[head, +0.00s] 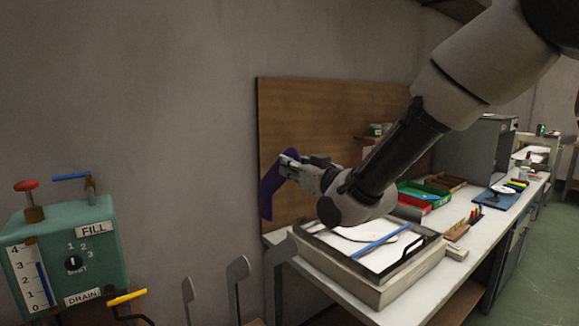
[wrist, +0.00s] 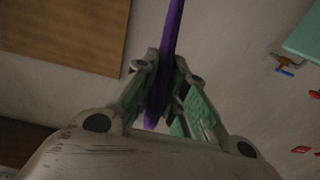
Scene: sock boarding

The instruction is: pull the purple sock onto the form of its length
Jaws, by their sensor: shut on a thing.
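The purple sock (head: 268,190) hangs from my gripper (head: 288,165) in the head view, in front of the wooden board's left edge. My gripper is shut on it. In the wrist view the purple sock (wrist: 171,40) shows as a narrow strip between the fingers of my gripper (wrist: 163,85). Several grey upright forms (head: 238,275) with bent tops stand at the bottom of the head view, below the sock and apart from it. They differ in height, and their lower parts are cut off by the frame.
A teal box (head: 65,250) with FILL and DRAIN labels and coloured levers stands at left. The wooden board (head: 320,130) stands behind my gripper. A bench at right holds a framed tray (head: 385,285) with a blue stick (head: 382,240), and a green and red bin (head: 425,195).

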